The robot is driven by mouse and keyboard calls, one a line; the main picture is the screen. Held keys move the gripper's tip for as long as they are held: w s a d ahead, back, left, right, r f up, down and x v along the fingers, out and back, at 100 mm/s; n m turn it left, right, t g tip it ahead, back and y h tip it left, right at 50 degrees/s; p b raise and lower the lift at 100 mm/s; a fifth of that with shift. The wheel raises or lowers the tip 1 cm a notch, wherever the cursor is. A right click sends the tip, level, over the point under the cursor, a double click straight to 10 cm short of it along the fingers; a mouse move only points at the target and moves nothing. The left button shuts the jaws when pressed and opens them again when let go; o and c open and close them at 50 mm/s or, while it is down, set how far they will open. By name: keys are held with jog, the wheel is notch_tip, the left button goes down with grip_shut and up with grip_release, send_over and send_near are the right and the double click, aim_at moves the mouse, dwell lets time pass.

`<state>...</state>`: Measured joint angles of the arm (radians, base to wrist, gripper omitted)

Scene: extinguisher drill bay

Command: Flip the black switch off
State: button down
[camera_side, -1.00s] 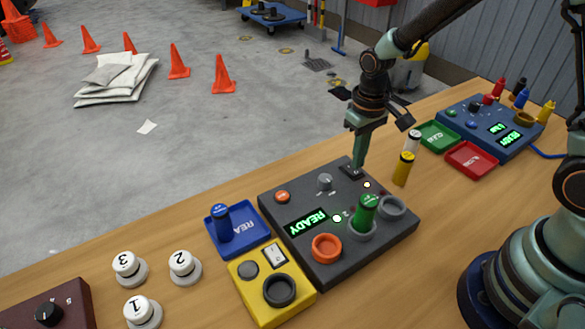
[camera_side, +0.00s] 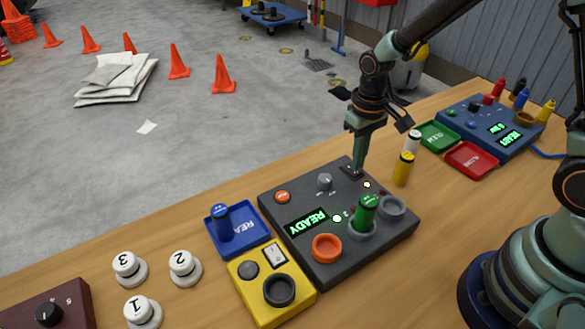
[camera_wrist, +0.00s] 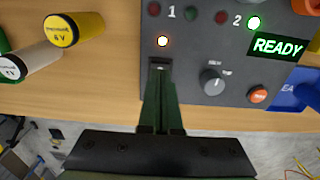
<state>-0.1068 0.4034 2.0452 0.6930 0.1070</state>
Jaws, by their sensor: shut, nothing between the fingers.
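The black switch (camera_side: 350,172) sits at the back corner of the dark grey panel (camera_side: 290,215), partly hidden by my fingertips. In the wrist view its dark plate (camera_wrist: 160,62) shows just beyond the fingertips. My gripper (camera_side: 358,165) is shut and empty, pointing down, with its tips at the switch; I cannot tell whether they touch it. In the wrist view my gripper (camera_wrist: 159,80) covers most of the switch, so its rocker position is hidden. A small amber light (camera_side: 367,185) beside the switch is lit.
On the panel are a grey knob (camera_side: 324,181), an orange button (camera_side: 282,196), a green cylinder (camera_side: 366,209) in a grey ring, an orange ring (camera_side: 326,247) and a READY display (camera_side: 307,222). Yellow and white cylinders (camera_side: 403,168) stand close right of my gripper.

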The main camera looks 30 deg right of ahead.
jog(key=shift+f, duration=0.7)
dwell(0.3)
jog(key=shift+r, duration=3.55)
jog(key=s+d+r+t, duration=0.2)
jog(key=s+r, duration=0.2)
jog(key=r, duration=0.2)
jog(key=s+d+r+t, duration=0.2)
jog(key=s+r+t, duration=0.1)
jog(key=r, duration=0.4)
jog(key=shift+s+r+t, duration=0.15)
jog(key=shift+s+t, duration=0.15)
jog(key=shift+s, duration=0.55)
